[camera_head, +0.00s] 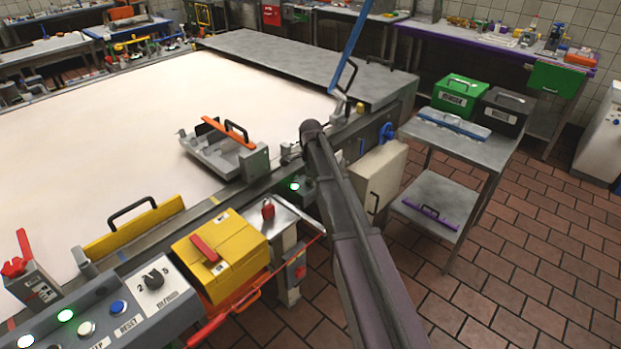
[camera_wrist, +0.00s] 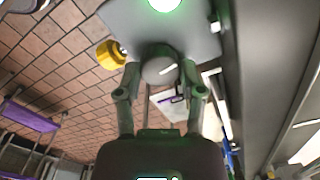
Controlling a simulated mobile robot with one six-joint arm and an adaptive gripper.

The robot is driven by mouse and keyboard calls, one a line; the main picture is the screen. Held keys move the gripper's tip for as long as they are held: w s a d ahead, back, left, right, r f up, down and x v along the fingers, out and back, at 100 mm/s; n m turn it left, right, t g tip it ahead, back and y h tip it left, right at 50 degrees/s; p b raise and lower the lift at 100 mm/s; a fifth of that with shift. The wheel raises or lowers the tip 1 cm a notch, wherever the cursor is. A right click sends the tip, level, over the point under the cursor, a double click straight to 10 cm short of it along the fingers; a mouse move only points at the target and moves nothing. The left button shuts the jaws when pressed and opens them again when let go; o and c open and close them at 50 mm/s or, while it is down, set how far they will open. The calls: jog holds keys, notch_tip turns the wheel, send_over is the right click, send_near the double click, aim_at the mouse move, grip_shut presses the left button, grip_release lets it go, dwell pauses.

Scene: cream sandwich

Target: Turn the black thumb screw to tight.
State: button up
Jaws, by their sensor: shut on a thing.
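In the wrist view my gripper (camera_wrist: 160,77) has one finger on each side of a round knob, which I take to be the thumb screw (camera_wrist: 158,69). The knob looks dark grey under a green glow, and its face carries a pale streak. The fingers are shut on it, against a grey metal plate (camera_wrist: 190,35). Any tight or loose marking on it cannot be read. In the head view my arm covers this spot, and neither the fingers nor the screw can be made out.
A lit green lamp (camera_wrist: 163,3) sits just beyond the knob, and a yellow knob (camera_wrist: 110,54) is to its left. In the head view a yellow box (camera_head: 222,262) and a control panel (camera_head: 125,310) stand at the lower left. A steel cart (camera_head: 460,148) stands right of my arm.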

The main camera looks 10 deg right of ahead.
jog(key=shift+s+m, duration=0.2)
jog(key=shift+m, duration=0.7)
jog(key=o, duration=1.2)
jog(key=shift+c, duration=0.2)
jog(key=shift+w, duration=0.1)
